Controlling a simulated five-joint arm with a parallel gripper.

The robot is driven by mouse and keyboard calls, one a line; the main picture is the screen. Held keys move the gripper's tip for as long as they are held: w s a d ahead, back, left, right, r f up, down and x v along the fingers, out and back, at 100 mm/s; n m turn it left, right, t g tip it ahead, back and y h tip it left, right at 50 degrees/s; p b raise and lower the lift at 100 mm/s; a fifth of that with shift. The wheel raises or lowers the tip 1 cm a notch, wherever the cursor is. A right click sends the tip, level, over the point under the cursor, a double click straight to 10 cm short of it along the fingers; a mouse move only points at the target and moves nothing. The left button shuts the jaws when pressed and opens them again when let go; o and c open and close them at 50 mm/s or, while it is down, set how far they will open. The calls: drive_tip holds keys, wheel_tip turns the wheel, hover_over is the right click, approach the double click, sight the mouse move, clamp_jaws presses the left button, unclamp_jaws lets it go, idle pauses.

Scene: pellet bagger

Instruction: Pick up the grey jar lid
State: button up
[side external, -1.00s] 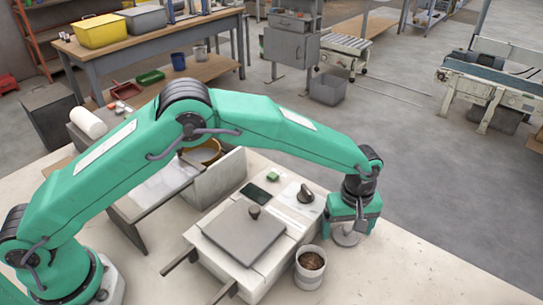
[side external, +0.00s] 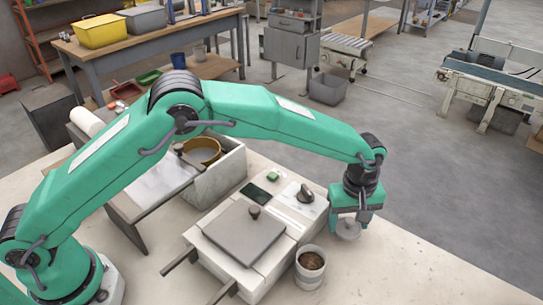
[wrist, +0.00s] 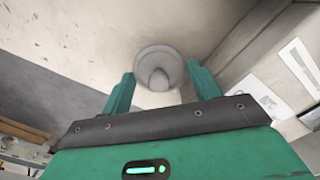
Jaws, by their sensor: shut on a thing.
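The grey jar lid (side external: 348,230) is a round, pale grey disc with a knob, held under my gripper (side external: 349,220) at the right of the bench in the side view. My gripper is shut on it and holds it a little above the pale bench top. In the wrist view the lid (wrist: 158,56) shows between the two green fingers (wrist: 160,82), with its knob toward me. The exact finger contact is hard to see.
A white jar with brown contents (side external: 310,262) stands left of and in front of the lid. A machine with a grey plate and knob (side external: 243,235) lies further left. A ochre bowl (side external: 203,153) sits in a bin behind. The bench's right front is clear.

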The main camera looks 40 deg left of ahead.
drive_tip(key=s+d+r, duration=0.5)
drive_tip(key=s+r, duration=0.3)
drive_tip(key=s, duration=0.2)
drive_tip(key=shift+s+r, duration=0.15)
drive_tip(key=shift+s, duration=0.2)
drive_tip(key=shift+a, duration=0.15)
drive_tip(key=s+a+r+m, duration=0.4)
drive_tip(key=a+m, duration=0.1)
drive_tip(key=shift+a+m, duration=0.4)
drive_tip(key=shift+f, duration=0.1)
idle(0.4)
wheel_tip(320, 180, down, 6)
idle(0.9)
drive_tip(key=shift+f, duration=0.2)
idle(2.0)
